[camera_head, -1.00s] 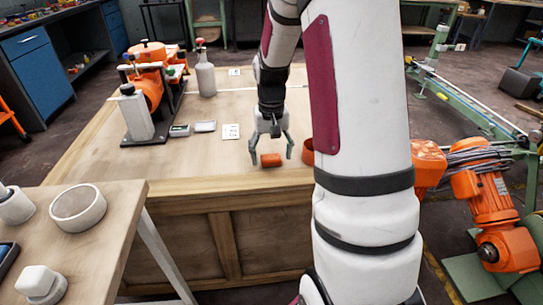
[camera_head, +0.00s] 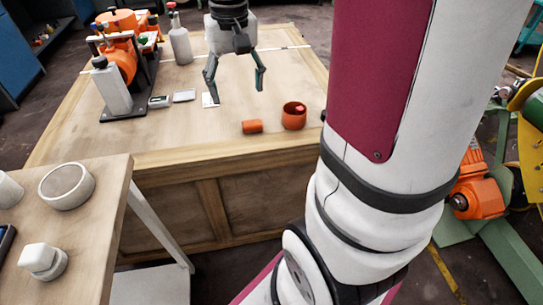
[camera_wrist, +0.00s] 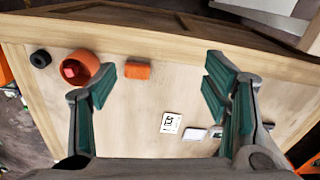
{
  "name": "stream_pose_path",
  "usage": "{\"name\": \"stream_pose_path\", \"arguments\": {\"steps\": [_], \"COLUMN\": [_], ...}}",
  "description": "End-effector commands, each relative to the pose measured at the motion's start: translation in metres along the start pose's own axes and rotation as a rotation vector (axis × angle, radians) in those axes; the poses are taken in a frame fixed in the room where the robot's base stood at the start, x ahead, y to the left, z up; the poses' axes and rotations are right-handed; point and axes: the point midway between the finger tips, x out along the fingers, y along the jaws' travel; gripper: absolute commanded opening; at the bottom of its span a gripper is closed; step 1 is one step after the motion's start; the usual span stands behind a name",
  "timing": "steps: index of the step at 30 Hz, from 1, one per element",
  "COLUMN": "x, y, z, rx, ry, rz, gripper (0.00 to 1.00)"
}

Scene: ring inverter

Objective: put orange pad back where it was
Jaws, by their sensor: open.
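A small orange block-like piece (camera_head: 252,127), which I take for the orange pad, lies on the wooden table near its front edge. It also shows in the wrist view (camera_wrist: 137,70). An orange cup (camera_head: 293,115) stands just right of it, apart from it, with a reddish-orange piece inside; the cup also shows in the wrist view (camera_wrist: 80,67). My gripper (camera_head: 238,93) is open and empty, raised above the table behind the orange piece. In the wrist view its green-padded fingers (camera_wrist: 160,80) are spread wide, with the orange piece nearer the left finger.
An orange machine (camera_head: 122,65) on a dark base, a spray bottle (camera_head: 179,40) and small grey boxes (camera_head: 184,95) stand at the table's left and back. A black ring (camera_wrist: 40,58) lies beside the cup. A side table (camera_head: 105,190) is at front left.

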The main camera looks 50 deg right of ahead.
Motion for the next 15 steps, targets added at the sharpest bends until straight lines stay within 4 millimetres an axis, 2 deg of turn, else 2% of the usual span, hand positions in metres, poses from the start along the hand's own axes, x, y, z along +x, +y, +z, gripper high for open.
{"name": "stream_pose_path", "arguments": {"steps": [1, 6, 12, 15], "x": [-0.013, -0.037, -0.043, -0.039], "y": [-0.009, -0.027, -0.030, -0.026], "z": [0.023, 0.098, 0.184, 0.218], "rx": [-0.038, -0.155, -0.288, -0.345], "ry": [0.012, 0.023, 0.037, 0.043], "rz": [-0.002, -0.004, -0.003, -0.002], "gripper": [0.69, 0.69, 0.69, 0.69]}}
